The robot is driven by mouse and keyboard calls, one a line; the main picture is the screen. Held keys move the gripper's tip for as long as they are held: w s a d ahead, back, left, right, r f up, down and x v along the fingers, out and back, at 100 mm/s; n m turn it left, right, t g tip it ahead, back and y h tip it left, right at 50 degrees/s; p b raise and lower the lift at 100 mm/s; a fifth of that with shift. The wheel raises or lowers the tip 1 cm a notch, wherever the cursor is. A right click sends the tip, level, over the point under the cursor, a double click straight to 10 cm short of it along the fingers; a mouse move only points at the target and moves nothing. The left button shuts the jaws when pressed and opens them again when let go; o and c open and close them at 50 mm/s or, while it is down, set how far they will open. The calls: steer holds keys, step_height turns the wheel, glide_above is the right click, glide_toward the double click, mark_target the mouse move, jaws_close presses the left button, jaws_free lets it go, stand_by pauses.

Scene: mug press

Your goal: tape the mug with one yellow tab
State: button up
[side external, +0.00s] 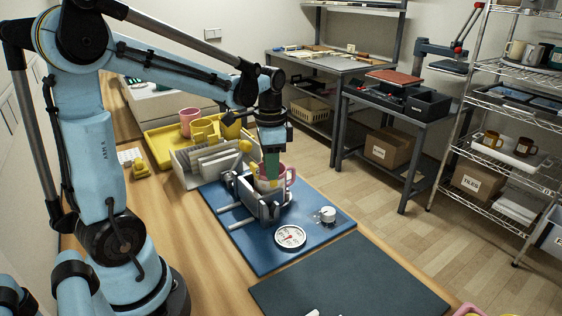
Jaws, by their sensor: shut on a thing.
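A pink mug (289,176) sits in the grey clamp of the press (262,207) on a blue base (242,255). Its handle shows at the right; the clamp and my gripper hide much of its body. My gripper (271,179) points down at the mug, its fingers over or against the mug's near side. It is shut on a small yellow tab, of which only a trace of yellow shows at the fingertips. I cannot tell whether the tab touches the mug.
A dial gauge (290,237) and a metal knob (327,215) are on the blue base. Behind stand a grey rack (208,158) and a yellow tray (162,140) with pink and yellow mugs. A small yellow object (141,168) lies at left. The dark mat (345,280) is mostly clear.

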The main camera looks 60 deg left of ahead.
stand_by(0.4)
steer(key=o, duration=0.9)
steer(key=shift+c, duration=0.2)
step_height(320, 180, up, 12)
steer(key=s+d+f+n+t, duration=0.4)
steer(key=d+f+t, duration=0.3)
steer(key=d+f, duration=0.2)
steer(key=shift+s+d+f, duration=0.35)
steer(key=shift+d, duration=0.75)
